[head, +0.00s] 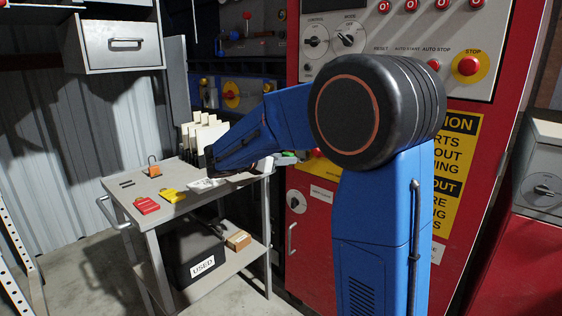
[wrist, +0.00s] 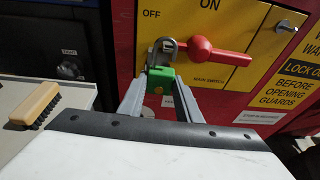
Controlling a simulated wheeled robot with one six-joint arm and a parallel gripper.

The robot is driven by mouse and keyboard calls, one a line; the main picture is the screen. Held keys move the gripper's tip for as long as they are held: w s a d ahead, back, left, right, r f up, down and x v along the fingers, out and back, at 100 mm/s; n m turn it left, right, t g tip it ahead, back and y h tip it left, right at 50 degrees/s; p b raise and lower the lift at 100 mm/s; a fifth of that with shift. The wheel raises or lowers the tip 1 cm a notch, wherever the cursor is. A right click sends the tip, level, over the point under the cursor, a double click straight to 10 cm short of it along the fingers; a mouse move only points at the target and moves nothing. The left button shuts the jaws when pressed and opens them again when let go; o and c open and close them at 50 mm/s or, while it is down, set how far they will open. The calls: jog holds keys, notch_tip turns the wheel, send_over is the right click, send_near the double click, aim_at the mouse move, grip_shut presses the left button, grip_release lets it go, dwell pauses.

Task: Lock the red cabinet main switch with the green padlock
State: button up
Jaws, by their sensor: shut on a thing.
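The green padlock (wrist: 159,80) is upright between the fingertips of my gripper (wrist: 160,96), which is shut on it. Its grey shackle (wrist: 176,45) points up, in front of the yellow main switch plate (wrist: 188,20). The red switch handle (wrist: 222,53) extends right from its hub, just right of the shackle. I cannot tell whether the shackle touches the handle or passes through anything. In the head view a bit of the green padlock (head: 286,159) shows beside the red cabinet (head: 308,222); my arm hides most of the switch.
A grey cart (head: 128,192) holds a red padlock (head: 145,206), a yellow padlock (head: 172,196) and an orange padlock (head: 153,170). A brush (wrist: 36,104) lies at left in the wrist view. A black USED bin (head: 185,250) stands on the cart's lower shelf.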

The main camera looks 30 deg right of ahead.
aim_at(301, 152)
jog(key=d, duration=0.2)
jog(key=w+d, duration=0.1)
jog(key=d, duration=0.1)
jog(key=w+d, duration=0.1)
jog(key=shift+d, duration=0.4)
dwell(0.5)
jog(key=shift+w+d+r, duration=0.1)
jog(key=shift+d+r, duration=0.05)
jog(key=shift+r, duration=0.1)
dwell(0.3)
jog(key=o, duration=0.9)
